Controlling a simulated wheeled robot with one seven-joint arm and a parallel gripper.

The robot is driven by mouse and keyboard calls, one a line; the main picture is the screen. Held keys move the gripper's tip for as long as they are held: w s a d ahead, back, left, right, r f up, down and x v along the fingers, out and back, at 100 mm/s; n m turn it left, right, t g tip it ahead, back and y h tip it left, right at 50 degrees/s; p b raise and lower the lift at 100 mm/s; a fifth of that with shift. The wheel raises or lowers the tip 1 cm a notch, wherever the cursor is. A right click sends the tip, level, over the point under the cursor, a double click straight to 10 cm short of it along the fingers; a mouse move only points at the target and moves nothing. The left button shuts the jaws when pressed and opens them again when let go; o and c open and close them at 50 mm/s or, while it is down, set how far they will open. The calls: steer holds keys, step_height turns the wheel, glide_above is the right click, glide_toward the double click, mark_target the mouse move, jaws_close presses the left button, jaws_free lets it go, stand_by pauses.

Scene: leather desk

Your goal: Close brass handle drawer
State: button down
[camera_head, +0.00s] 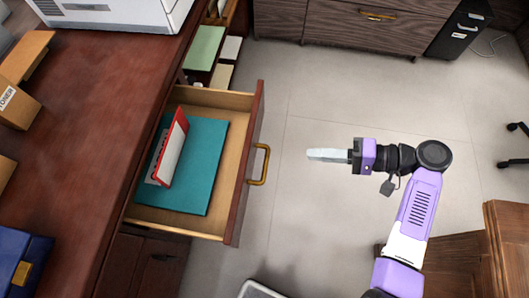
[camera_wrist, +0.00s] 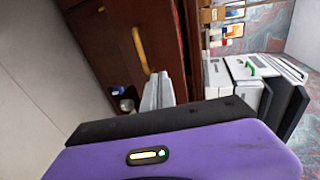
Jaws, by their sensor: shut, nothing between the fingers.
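The drawer (camera_head: 190,225) with the brass handle (camera_head: 260,165) stands pulled out from the left desk, its front facing right. It holds a teal folder (camera_head: 207,165) and a red and white card (camera_head: 176,150) standing on it. My gripper (camera_head: 312,155) is shut and empty, to the right of the handle and apart from it, pointing left at it. In the wrist view the gripper fingers (camera_wrist: 157,92) are together, and the brass handle (camera_wrist: 140,48) shows on the dark red drawer front (camera_wrist: 165,30) beyond them.
The red-brown desk top (camera_head: 100,110) carries a white machine (camera_head: 115,10) and cardboard boxes (camera_head: 25,95). Open shelves with papers (camera_head: 203,48) lie behind the drawer. A wooden cabinet (camera_head: 507,235) stands at the lower right, close to my arm. The floor (camera_head: 320,100) between gripper and drawer is clear.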

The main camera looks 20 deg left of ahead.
mark_target(167, 141)
steer(key=shift+g, duration=0.4)
steer(key=x, duration=0.8)
steer(key=s+r+x, duration=0.1)
steer(key=x, duration=0.3)
steer(key=shift+s+a+f, duration=0.15)
steer(key=shift+s+a, duration=0.1)
steer(key=shift+a, duration=0.05)
steer(key=shift+s+a, duration=0.15)
steer(key=shift+a, duration=0.45)
steer(key=shift+a, duration=0.1)
steer(key=s+a+b, duration=0.1)
steer(key=s+a, duration=0.1)
steer(key=a, duration=0.6)
steer(key=s+a+b, duration=0.2)
steer(key=a, duration=0.6)
steer(key=s+a+b, duration=0.1)
steer(key=s+a, duration=0.2)
steer(key=a, duration=0.5)
steer(key=shift+a+f+b, duration=0.1)
steer(key=shift+a+b, duration=0.1)
steer(key=shift+b, duration=0.1)
steer(key=shift+s+a+b, duration=0.15)
steer(key=shift+a, duration=0.3)
steer(key=shift+s+a+b, duration=0.15)
steer(key=shift+s+a, duration=0.05)
steer(key=shift+a, duration=0.3)
steer(key=shift+s+a+r, duration=0.1)
steer(key=shift+a+r, duration=0.05)
steer(key=shift+r, duration=0.05)
